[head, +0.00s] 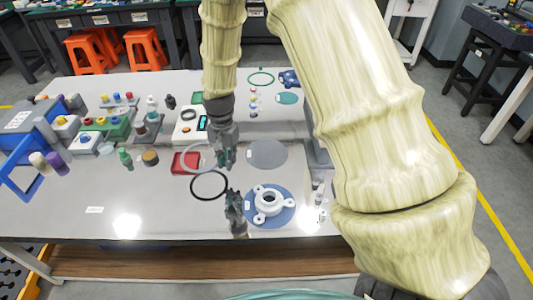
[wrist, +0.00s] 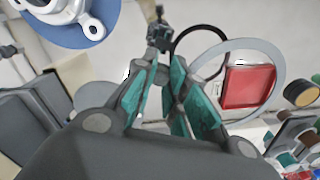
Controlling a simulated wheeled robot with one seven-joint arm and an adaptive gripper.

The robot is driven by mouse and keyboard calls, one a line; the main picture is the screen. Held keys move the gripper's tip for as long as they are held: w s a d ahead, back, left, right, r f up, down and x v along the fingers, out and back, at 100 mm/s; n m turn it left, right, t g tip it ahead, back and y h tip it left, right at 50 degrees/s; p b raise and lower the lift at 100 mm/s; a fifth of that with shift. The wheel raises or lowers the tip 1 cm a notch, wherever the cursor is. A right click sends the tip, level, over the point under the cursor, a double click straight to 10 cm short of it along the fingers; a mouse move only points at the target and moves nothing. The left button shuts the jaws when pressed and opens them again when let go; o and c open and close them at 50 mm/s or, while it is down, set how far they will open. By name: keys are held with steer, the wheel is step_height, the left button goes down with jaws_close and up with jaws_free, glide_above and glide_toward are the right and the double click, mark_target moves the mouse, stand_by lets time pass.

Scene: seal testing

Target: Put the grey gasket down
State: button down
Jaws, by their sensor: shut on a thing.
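The grey gasket is a thin light-grey ring (head: 184,150), seen at the left of my gripper (head: 227,160) in the head view. My gripper points down over the middle of the table and is shut on the ring's edge. In the wrist view the gasket (wrist: 245,44) reaches out to the right of the teal-padded fingers (wrist: 168,95). It appears held above the table, overlapping a red block (wrist: 248,85) and part of a black ring (wrist: 188,36) in that view. The exact grip point is partly hidden between the fingers.
The black ring (head: 209,197) lies in front of the red block (head: 180,168). A white flange on a blue disc (head: 287,212) stands front right, with a grey disc (head: 267,154) behind it. The front-left table is mostly clear.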

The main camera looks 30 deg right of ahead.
mark_target(267, 170)
steer(key=s+d+r+m+p, duration=0.2)
steer(key=s+d+m+p, duration=0.15)
steer(key=d+m, duration=0.95)
steer(key=shift+w+d+f+p, duration=0.1)
steer(key=shift+f+p, duration=0.5)
steer(key=shift+f, duration=1.8)
steer(key=shift+d+f+p, duration=0.1)
steer(key=shift+f+p, duration=0.5)
steer(key=shift+f, duration=1.75)
steer(key=shift+f, duration=0.15)
steer(key=c, duration=1.4)
jaws_free()
steer(key=shift+c, duration=0.2)
step_height(267, 170, up, 12)
steer(key=b, duration=0.2)
steer(key=shift+b, duration=0.3)
